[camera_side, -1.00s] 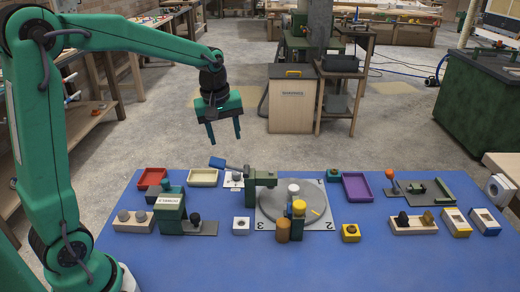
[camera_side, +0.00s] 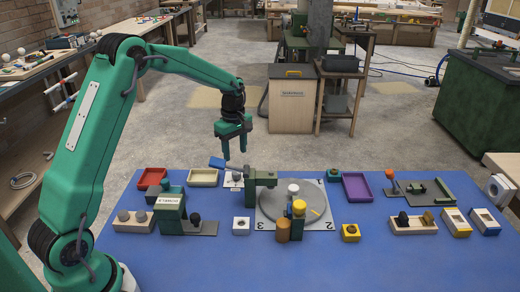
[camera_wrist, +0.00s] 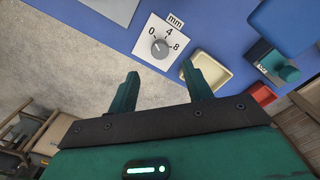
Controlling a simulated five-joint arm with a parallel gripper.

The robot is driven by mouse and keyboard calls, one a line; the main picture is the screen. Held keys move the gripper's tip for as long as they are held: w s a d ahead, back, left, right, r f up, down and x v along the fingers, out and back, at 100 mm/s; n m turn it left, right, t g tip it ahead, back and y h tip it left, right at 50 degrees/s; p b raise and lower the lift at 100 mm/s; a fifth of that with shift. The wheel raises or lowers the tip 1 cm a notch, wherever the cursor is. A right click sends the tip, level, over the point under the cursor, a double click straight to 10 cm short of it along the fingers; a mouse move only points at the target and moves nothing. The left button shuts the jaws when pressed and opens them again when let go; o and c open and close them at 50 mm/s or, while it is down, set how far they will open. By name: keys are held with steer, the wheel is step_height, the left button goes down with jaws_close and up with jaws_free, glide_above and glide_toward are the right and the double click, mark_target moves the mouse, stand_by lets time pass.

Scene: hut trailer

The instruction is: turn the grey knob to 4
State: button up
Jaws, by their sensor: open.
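The grey knob (camera_wrist: 160,47) sits on a white square plate (camera_wrist: 146,34) marked 0, 4 and 8, with a small "mm" label at the 4. Its pointer is too small to read surely. My gripper (camera_side: 234,154) is open and empty, fingers down, above the knob's area. In the wrist view, my fingertips (camera_wrist: 160,71) are apart, with the knob beyond the gap between them, not touched.
A cream tray (camera_side: 203,177) and a red tray (camera_side: 152,178) lie left of the knob. A green block (camera_side: 261,179) stands just right of it, by a grey turntable (camera_side: 270,205). A green-and-grey device (camera_side: 170,208) is in front at left.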

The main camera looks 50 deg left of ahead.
mark_target(236, 175)
steer(key=shift+f, duration=0.1)
steer(key=shift+f, duration=3.75)
steer(key=c, duration=1)
